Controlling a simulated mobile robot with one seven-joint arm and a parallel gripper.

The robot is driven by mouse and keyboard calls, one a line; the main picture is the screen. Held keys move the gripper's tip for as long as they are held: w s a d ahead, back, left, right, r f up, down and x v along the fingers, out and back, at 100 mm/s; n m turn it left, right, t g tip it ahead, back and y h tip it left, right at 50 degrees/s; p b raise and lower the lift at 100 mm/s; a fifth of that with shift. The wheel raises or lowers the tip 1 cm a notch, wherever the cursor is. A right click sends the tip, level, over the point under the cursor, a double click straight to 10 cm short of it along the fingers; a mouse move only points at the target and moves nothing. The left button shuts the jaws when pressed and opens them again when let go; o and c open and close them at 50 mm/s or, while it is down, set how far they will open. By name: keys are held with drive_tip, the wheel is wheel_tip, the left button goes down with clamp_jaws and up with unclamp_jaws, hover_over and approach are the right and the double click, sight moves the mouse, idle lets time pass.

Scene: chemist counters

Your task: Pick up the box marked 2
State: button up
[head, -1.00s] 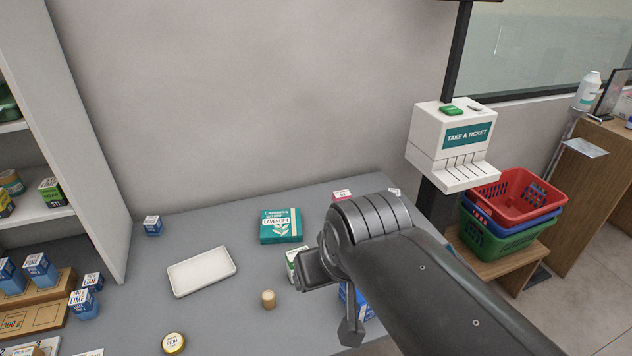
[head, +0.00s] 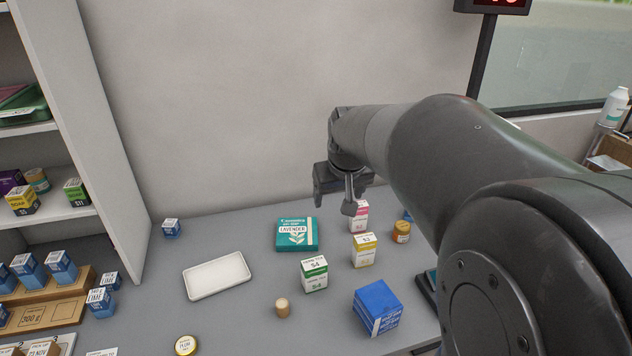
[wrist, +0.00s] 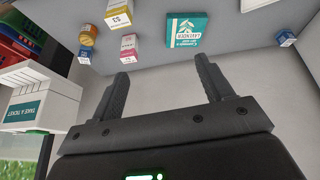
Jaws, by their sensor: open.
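No box with a clearly legible 2 shows. A pink and white box (head: 355,216) stands at the back of the counter, its number too small to read; it is also in the wrist view (wrist: 129,47). A yellow and white box (head: 363,250) that seems marked 3 stands in front of it, and also shows in the wrist view (wrist: 118,14). My gripper (head: 335,203) is open and empty, above the back of the counter near the pink box. Its two fingers (wrist: 163,75) are spread in the wrist view.
A teal lavender box (head: 297,234), a white tray (head: 216,275), a cork-coloured jar (head: 282,307), an amber bottle (head: 401,231) and a large blue box (head: 377,306) stand on the counter. Shelves (head: 60,210) rise at left. The wall (head: 240,100) is close behind.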

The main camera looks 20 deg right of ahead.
drive_tip(key=w+d+f, duration=0.6)
drive_tip(key=w+d, duration=0.1)
drive_tip(key=w, duration=0.3)
hover_over(358, 217)
drive_tip(key=shift+m+g, duration=0.3)
drive_tip(key=f, duration=1.2)
drive_tip(key=shift+w+d+f, duration=0.2)
drive_tip(key=shift+w+f, duration=0.1)
drive_tip(key=shift+f, duration=0.05)
drive_tip(key=shift+x, duration=2.75)
drive_tip(key=shift+s+d, duration=0.1)
drive_tip(key=shift+s, duration=0.05)
drive_tip(key=c, duration=1.1)
drive_tip(key=shift+r, duration=0.1)
